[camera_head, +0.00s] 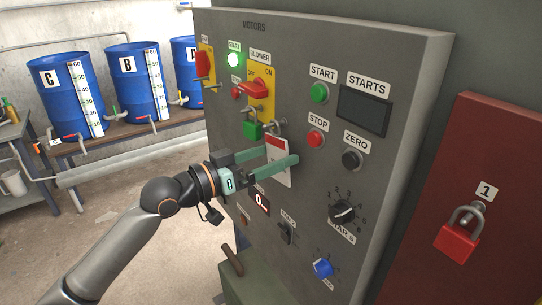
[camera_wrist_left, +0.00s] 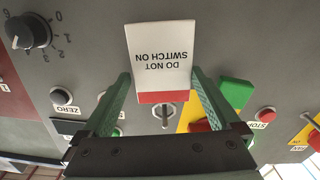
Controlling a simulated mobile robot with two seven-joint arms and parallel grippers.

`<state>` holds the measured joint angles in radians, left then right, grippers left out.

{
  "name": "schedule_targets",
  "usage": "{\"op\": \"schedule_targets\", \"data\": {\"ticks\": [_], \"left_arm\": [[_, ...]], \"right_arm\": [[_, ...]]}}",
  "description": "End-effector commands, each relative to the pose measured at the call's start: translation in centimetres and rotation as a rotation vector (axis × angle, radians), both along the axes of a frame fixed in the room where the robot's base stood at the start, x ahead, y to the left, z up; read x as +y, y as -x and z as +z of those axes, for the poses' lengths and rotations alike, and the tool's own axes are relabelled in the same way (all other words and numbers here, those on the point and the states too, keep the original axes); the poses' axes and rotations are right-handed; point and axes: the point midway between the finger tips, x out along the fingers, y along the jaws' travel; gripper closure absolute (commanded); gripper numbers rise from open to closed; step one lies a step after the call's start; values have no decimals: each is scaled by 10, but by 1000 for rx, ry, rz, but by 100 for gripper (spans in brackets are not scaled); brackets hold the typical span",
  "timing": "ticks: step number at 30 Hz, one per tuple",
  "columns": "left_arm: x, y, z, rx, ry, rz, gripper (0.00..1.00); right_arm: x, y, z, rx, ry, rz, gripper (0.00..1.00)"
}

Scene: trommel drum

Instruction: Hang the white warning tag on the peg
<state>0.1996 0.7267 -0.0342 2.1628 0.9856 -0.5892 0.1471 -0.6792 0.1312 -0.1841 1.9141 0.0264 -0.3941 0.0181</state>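The white warning tag (camera_head: 282,177) has a red band at its top end and stands in front of the grey panel, between the fingers of my left gripper (camera_head: 282,156). In the left wrist view the tag (camera_wrist_left: 160,50) appears upside down and reads "DO NOT SWITCH ON". The left gripper's green fingers (camera_wrist_left: 162,75) meet the tag's two side edges. A metal peg (camera_head: 283,124) projects from the panel just above the tag; it also shows beside the red band in the left wrist view (camera_wrist_left: 165,117). Whether tag and peg touch is unclear. My right gripper is out of view.
A green padlock (camera_head: 252,130) hangs below the red blower switch (camera_head: 253,89), left of the peg. Buttons and knobs surround the tag on the panel (camera_head: 290,50). A red padlock (camera_head: 457,243) hangs on the red cabinet. Blue drums (camera_head: 70,95) stand at left.

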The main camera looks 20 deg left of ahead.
Motion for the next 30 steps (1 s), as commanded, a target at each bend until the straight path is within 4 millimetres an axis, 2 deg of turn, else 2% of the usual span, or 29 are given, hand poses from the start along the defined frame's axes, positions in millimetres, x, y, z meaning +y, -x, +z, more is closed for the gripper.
{"op": "schedule_targets", "data": {"ticks": [11, 30], "left_arm": [[3, 5, -2, 2, 0, 1, 0], [45, 76, -4, 3, 1, 2, 0]], "right_arm": [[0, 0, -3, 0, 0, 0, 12], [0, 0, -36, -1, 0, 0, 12]]}}
